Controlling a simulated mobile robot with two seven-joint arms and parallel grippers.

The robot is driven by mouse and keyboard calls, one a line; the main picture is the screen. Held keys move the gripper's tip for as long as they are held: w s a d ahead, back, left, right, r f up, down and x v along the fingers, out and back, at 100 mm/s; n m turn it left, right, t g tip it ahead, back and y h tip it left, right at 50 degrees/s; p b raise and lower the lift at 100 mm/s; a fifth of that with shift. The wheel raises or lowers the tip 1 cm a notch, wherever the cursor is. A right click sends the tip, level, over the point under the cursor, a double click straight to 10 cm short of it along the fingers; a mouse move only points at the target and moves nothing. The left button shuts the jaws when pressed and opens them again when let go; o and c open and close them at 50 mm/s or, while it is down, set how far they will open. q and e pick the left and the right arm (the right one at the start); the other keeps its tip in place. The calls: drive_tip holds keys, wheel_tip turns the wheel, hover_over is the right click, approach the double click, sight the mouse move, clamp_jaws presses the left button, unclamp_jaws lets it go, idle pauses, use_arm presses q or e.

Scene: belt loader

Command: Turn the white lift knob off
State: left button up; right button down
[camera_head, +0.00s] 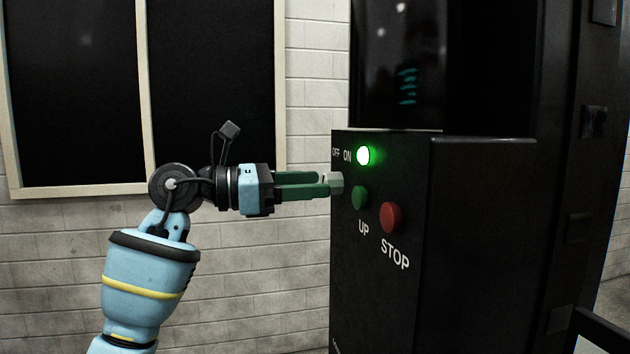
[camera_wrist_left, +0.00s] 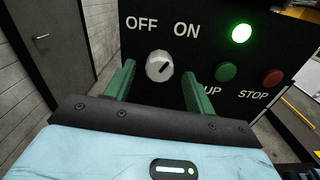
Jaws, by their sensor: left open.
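The white lift knob (camera_head: 337,181) is on the front of the black control box, at the tips of my left gripper. In the left wrist view the knob (camera_wrist_left: 159,66) sits below the OFF and ON labels, and its dark mark points up and right, toward ON. My left gripper (camera_head: 322,184) is open, its green fingers reaching toward the panel. In the wrist view one finger is on each side of the knob, with a gap showing on both sides. The round indicator light (camera_head: 363,155) glows green. My right gripper is not in view.
A green UP button (camera_head: 359,197) and a red STOP button (camera_head: 391,217) stick out of the panel just right of the knob. The control box (camera_head: 380,290) stands before a white brick wall (camera_head: 250,260) with a dark framed window (camera_head: 75,80).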

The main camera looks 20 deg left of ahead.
use_arm(q)
drive_tip(key=shift+x, duration=0.8)
drive_tip(key=shift+c, duration=0.4)
